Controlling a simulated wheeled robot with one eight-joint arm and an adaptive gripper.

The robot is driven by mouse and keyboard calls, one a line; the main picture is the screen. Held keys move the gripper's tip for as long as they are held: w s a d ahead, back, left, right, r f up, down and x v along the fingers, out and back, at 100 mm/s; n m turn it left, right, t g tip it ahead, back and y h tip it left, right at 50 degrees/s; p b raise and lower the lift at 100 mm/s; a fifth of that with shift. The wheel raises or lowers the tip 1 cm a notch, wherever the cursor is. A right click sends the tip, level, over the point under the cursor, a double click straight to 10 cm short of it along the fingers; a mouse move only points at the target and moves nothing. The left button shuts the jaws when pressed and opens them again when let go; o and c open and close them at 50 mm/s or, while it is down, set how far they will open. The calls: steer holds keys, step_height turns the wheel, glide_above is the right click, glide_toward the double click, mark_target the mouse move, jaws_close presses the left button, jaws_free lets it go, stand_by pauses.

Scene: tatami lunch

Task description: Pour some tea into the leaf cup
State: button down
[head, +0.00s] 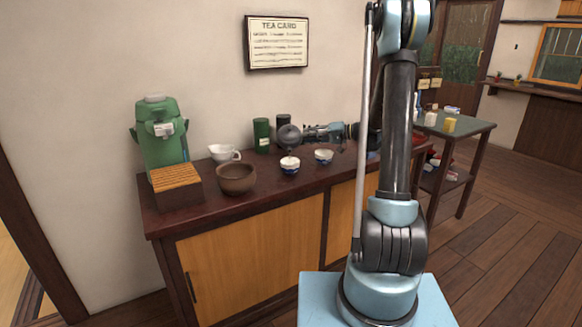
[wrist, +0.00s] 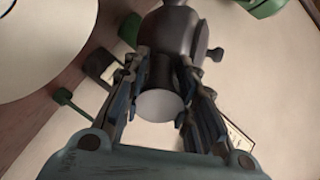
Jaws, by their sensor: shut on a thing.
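My gripper (head: 312,133) is shut on the side handle of a dark grey round teapot (head: 289,136); in the wrist view my gripper (wrist: 172,62) has a finger on each side of the handle, whose pale round end (wrist: 160,105) faces the camera. The teapot (wrist: 173,28) is held in the air and looks tipped, its knob to one side. It hangs over a small white cup with blue marks (head: 290,167); a thin dark shape between them is too small to identify. A second blue-and-white cup (head: 324,156) stands to the right. I cannot tell which has the leaf.
On the counter (head: 240,206) stand a green dispenser (head: 160,132), a wooden slatted box (head: 175,182), a brown bowl (head: 236,179), a white spouted pitcher (head: 223,153), a green canister (head: 261,136) and a dark canister (head: 283,122). The front edge is fairly clear.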

steer(key=shift+w+d+r, duration=0.1)
steer(key=shift+w+r, duration=0.1)
steer(key=shift+r, duration=0.25)
stand_by(0.6)
steer(key=w+f+m, duration=0.1)
steer(key=w+f, duration=0.1)
steer(key=w+f+m+g, duration=0.1)
steer(key=w+f, duration=0.1)
steer(key=shift+w+h, duration=0.2)
steer(key=shift+h, duration=0.1)
steer(key=shift+w+a+f+m+g, duration=0.25)
steer(key=shift+w+f+m+g, duration=0.3)
steer(key=shift+w+m, duration=0.25)
step_height(320, 180, up, 12)
steer(key=w+m+b, duration=0.1)
steer(key=b, duration=0.1)
steer(key=shift+w+a+g+h, duration=0.15)
steer(key=shift+w+g+h, duration=0.15)
steer(key=shift+w+g, duration=0.05)
